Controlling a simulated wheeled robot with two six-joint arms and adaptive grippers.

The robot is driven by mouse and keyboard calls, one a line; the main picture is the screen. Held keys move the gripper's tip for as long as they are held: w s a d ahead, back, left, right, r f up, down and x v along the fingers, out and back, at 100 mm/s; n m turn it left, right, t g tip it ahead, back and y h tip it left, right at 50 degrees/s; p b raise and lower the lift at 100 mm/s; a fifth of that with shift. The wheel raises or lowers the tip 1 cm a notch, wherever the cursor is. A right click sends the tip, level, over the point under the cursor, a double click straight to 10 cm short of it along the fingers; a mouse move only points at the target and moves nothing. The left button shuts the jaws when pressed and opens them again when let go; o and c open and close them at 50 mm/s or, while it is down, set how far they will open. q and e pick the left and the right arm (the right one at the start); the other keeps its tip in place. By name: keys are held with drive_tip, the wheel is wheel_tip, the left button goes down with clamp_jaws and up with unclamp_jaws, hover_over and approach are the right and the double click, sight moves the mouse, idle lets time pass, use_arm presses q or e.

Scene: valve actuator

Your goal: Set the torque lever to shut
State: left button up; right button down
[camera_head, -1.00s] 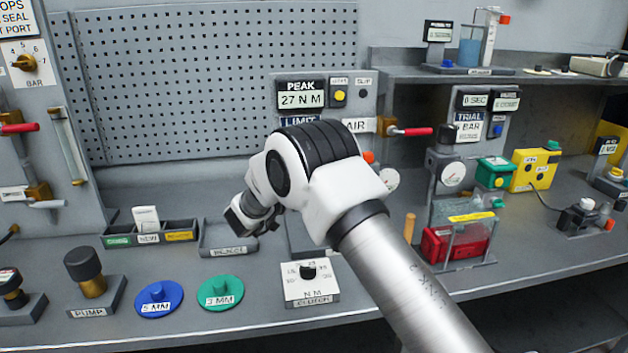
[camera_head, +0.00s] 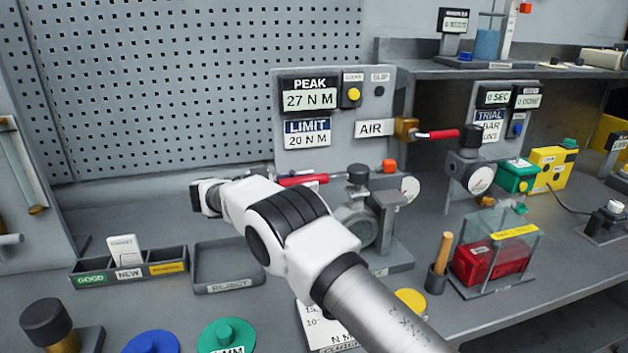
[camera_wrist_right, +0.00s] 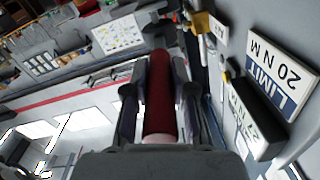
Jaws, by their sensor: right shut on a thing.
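The torque lever (camera_head: 303,180) has a red handle. It shows in part just above my right arm, below the LIMIT 20 N M sign (camera_head: 308,133). It belongs to the grey unit (camera_head: 358,220) in front of the gauge panel. My left gripper is in neither view.
A red AIR lever (camera_head: 437,134) sticks out to the right of the panel. The reject tray (camera_head: 228,287) and a sorting tray (camera_head: 128,280) lie at front left. A guarded red box (camera_head: 490,262) and a small cup with a wooden handle (camera_head: 440,262) stand at right.

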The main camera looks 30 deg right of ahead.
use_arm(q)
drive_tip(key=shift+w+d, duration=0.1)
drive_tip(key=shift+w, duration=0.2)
use_arm(e)
drive_tip(key=shift+d, duration=0.1)
drive_tip(key=c, duration=1.2)
unclamp_jaws()
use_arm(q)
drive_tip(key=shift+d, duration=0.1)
use_arm(e)
drive_tip(key=shift+o, duration=1.2)
drive_tip(key=shift+d+f, duration=0.1)
drive_tip(key=shift+d, duration=0.05)
drive_tip(key=shift+r, duration=0.4)
wheel_tip(320, 180, up, 9)
drive_tip(key=shift+r, duration=0.15)
drive_tip(key=shift+w, duration=0.1)
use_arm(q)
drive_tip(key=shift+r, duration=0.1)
